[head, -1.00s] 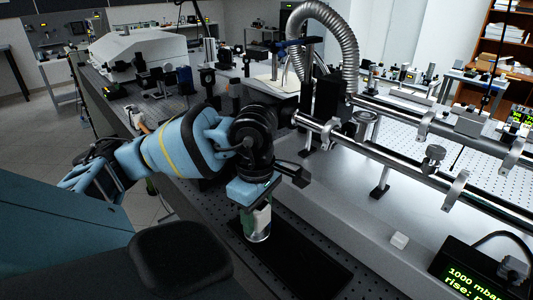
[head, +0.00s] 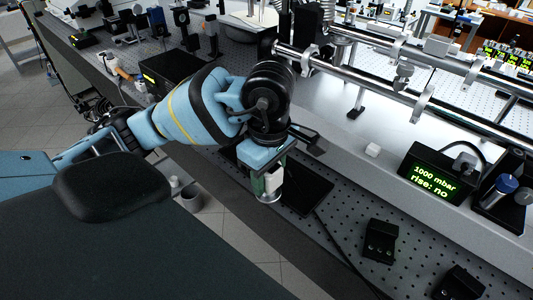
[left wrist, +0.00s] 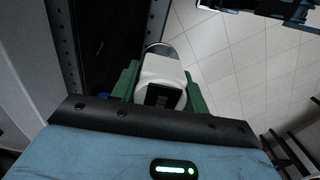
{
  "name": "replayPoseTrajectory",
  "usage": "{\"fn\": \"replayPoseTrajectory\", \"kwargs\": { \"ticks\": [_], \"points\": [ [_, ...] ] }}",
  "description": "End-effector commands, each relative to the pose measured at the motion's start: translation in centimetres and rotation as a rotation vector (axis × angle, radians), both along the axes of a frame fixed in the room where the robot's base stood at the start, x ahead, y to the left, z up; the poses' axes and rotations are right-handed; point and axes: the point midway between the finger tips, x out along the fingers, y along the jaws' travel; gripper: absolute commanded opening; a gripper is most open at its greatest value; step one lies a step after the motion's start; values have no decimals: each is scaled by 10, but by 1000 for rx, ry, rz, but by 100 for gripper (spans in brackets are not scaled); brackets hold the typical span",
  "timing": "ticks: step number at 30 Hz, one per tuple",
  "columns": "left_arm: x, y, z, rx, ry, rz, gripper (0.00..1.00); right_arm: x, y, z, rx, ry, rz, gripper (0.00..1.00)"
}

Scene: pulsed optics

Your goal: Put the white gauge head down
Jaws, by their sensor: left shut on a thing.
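The white gauge head (head: 273,180) is in my left gripper (head: 265,175), which is shut on it. It hangs below the blue wrist with its metal end downward. In the left wrist view the gauge head (left wrist: 162,80) sits between green finger pads, its metal flange showing beyond its white body. In the head view it appears by the left edge of a flat black mat (head: 308,192). Whether its lower end touches anything is not clear. The right gripper is not in view.
A display box (head: 438,175) reads "1000 mbar rise: no". Long metal rails (head: 400,95) run behind. Black boxes (head: 380,240) stand on the perforated table. The bench edge drops to tiled floor at left.

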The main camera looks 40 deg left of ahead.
Motion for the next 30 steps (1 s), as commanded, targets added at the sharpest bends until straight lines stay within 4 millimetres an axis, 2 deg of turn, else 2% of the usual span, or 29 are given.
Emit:
{"fn": "replayPoseTrajectory", "kwargs": {
  "ticks": [6,15,19,30],
  "points": [
    [38,36,-4,1,2,9,7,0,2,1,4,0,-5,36],
    [83,77,-10,0,0,5,7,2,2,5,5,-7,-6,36],
    [91,84,-11,-1,0,2,7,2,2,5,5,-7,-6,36],
    [100,92,-15,-1,2,3,7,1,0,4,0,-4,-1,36]
  ]
}}
